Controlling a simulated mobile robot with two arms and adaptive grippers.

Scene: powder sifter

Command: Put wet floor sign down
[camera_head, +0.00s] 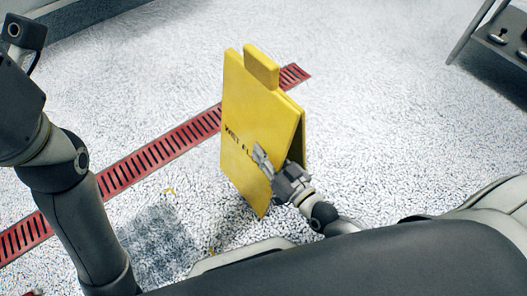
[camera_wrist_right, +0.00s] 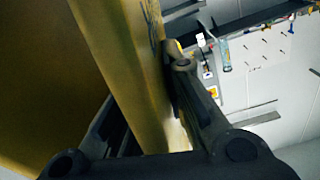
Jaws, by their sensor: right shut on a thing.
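The yellow wet floor sign (camera_head: 245,128) is upright in the middle of the head view, its two panels leaning together under a block-shaped top. Its lettering is partly covered by my right gripper (camera_head: 272,172). That gripper is shut on the near edge of one panel. In the right wrist view the yellow panel (camera_wrist_right: 120,70) runs between the two dark fingers (camera_wrist_right: 150,110). I cannot tell whether the sign's lower edges touch the floor. My left arm comes in at the left of the head view, but its gripper is out of view.
A red slotted floor drain (camera_head: 130,170) runs diagonally behind the sign. The speckled white floor (camera_head: 390,130) is clear to the right. A dark shelf or cart (camera_head: 500,45) stands at the upper right. Small yellow bits (camera_head: 169,191) lie on the floor near a darker patch.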

